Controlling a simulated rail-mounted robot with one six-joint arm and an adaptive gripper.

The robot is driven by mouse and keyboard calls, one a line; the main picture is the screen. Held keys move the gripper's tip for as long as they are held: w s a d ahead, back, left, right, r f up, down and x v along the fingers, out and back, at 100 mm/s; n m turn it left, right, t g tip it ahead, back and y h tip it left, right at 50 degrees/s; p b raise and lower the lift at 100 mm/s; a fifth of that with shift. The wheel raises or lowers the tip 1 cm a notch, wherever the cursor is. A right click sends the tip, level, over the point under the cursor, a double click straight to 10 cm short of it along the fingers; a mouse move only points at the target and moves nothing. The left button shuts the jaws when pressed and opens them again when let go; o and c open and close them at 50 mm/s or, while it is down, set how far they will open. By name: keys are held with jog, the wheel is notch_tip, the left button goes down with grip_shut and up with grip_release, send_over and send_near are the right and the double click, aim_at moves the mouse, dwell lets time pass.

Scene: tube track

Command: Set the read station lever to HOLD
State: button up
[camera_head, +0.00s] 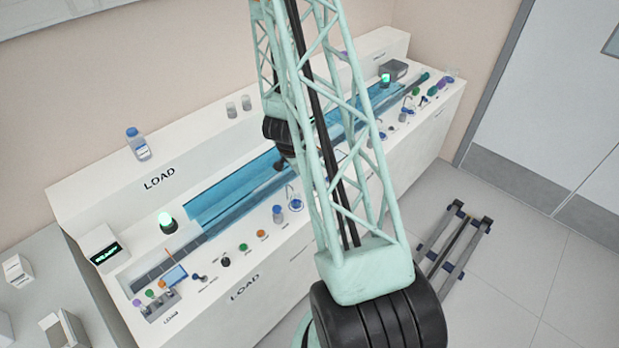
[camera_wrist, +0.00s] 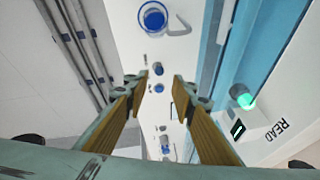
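In the wrist view, my gripper (camera_wrist: 163,84) is open and empty above the white bench strip. Small dark-blue knobs (camera_wrist: 158,88) show on the bench between and beyond its fingertips. I cannot tell which of these small parts is the read station lever, or its setting. The READ label (camera_wrist: 281,131) is at the right, beside a small box with a lit display (camera_wrist: 238,129) and a glowing green lamp (camera_wrist: 244,97). In the head view my arm covers the middle of the bench, and I cannot make out the fingertips or the lever.
The blue clear-covered track (camera_head: 232,196) runs along the bench. A LOAD station with a glowing lamp (camera_head: 167,222) is at the left. A blue-capped bottle (camera_head: 138,144) stands on the back ledge. In the wrist view, a blue-rimmed round fixture (camera_wrist: 153,17) lies ahead. Floor rails (camera_head: 452,240) lie right.

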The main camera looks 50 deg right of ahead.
jog(key=shift+v, duration=0.9)
